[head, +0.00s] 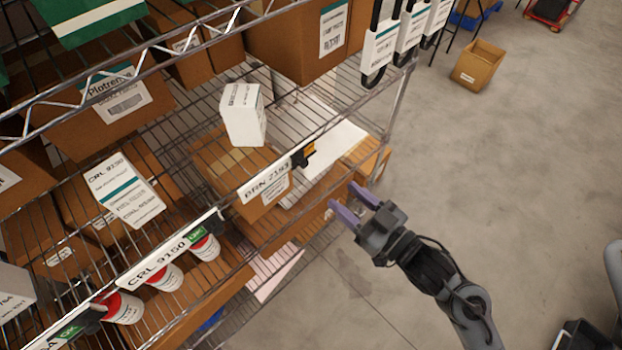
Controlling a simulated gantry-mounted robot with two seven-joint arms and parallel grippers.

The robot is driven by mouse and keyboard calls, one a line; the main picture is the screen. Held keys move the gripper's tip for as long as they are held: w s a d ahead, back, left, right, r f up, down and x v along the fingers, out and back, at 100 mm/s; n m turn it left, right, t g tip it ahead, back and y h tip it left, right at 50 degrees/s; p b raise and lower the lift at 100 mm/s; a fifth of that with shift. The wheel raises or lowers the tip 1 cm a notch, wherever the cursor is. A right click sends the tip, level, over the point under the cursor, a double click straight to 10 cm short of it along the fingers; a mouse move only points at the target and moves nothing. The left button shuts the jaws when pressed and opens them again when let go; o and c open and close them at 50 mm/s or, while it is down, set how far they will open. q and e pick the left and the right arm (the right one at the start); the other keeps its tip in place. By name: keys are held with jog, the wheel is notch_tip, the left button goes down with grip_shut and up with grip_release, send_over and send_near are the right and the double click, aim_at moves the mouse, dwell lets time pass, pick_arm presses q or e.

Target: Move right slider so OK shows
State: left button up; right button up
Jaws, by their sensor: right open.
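The right slider (298,159) is a small black piece at the right end of the white BRN 2150 label (264,186) on the shelf's front edge. A small orange patch shows beside it, and no green OK is visible there. My right gripper (345,197) is open and empty, its two purple fingers pointing up and left, right of and below the slider, apart from it. The CRL 9150 label (155,264) shows a green OK (196,234) at its right end. Another green OK (70,331) shows at the lower left, beside a black slider (89,319). My left gripper is out of view.
The wire shelf holds cardboard boxes, a white box (243,114) and several red-and-white cups (205,247). Hanging white tags (380,46) are at the upper shelf's right end. A small open carton (478,65) stands on the floor. The floor right of the shelf is mostly clear.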

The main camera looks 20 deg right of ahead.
aim_at(306, 164)
jog(key=x, duration=1)
jog(key=shift+w+a+f+p, duration=0.1)
jog(key=shift+w+a+p, duration=0.1)
jog(key=shift+w+p, duration=0.2)
jog(key=shift+s, duration=0.1)
grip_shut()
